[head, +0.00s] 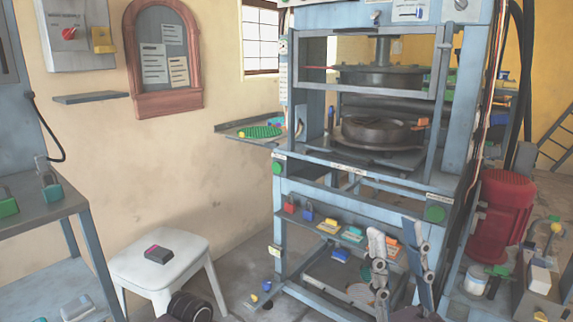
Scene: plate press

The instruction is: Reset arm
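My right gripper (391,228) is at the lower right, in front of the lower frame of the plate press (360,172). Its two grey fingers point up and stand apart, with nothing seen between them. I cannot tell how far it is from the press. My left gripper is out of view; a dark rounded part at the bottom edge left of centre looks like my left arm. The press has a round dark lower plate (383,132) under an upper plate (382,76), with a gap between them.
A white stool (185,254) with a small dark block (158,254) stands at the lower left. A metal shelf unit (45,213) is at the left edge. A red motor (500,215) stands right of the press.

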